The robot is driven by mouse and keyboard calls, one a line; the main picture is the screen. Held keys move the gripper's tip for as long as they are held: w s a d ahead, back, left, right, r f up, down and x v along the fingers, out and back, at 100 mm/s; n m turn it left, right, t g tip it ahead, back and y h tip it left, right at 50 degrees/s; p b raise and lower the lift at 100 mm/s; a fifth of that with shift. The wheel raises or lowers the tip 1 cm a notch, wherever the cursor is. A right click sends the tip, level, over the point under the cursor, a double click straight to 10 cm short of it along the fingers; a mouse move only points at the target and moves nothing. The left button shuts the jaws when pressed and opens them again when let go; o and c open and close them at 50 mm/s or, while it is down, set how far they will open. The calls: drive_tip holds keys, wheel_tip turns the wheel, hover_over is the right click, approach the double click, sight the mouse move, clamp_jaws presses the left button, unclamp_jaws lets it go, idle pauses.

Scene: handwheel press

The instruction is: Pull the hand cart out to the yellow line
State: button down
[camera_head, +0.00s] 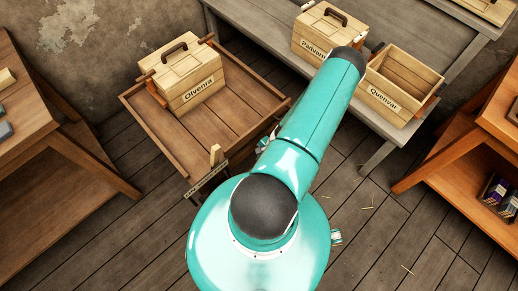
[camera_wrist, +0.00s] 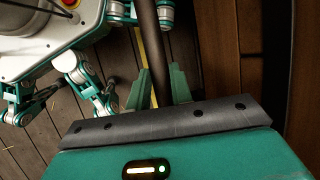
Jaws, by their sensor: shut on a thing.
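The hand cart (camera_head: 150,120) is a shallow brown wooden tray in the head view, left of my teal arm. A lidded wooden box (camera_head: 195,92) labelled "Olveitra" stands in its far part; the near part is bare. In the wrist view my gripper (camera_wrist: 159,80) is shut on the dark handle bar (camera_wrist: 150,35), one teal finger on each side. Part of the yellow line (camera_wrist: 142,50) shows on the floor behind the bar. My gripper is not clear in the head view.
A grey bench (camera_head: 270,35) at the back holds a lidded box (camera_head: 318,30) and an open box (camera_head: 398,85). A wooden table (camera_head: 25,120) stands left and an orange-brown shelf (camera_head: 470,125) right. The plank floor (camera_head: 385,225) between cart and shelf is mostly clear, with straw bits.

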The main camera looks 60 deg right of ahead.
drive_tip(key=s+a, duration=0.2)
drive_tip(key=s, duration=0.4)
drive_tip(key=shift+s, duration=0.4)
drive_tip(key=c, duration=1.3)
unclamp_jaws()
drive_tip(key=shift+o, duration=0.2)
drive_tip(key=shift+d+r, duration=0.1)
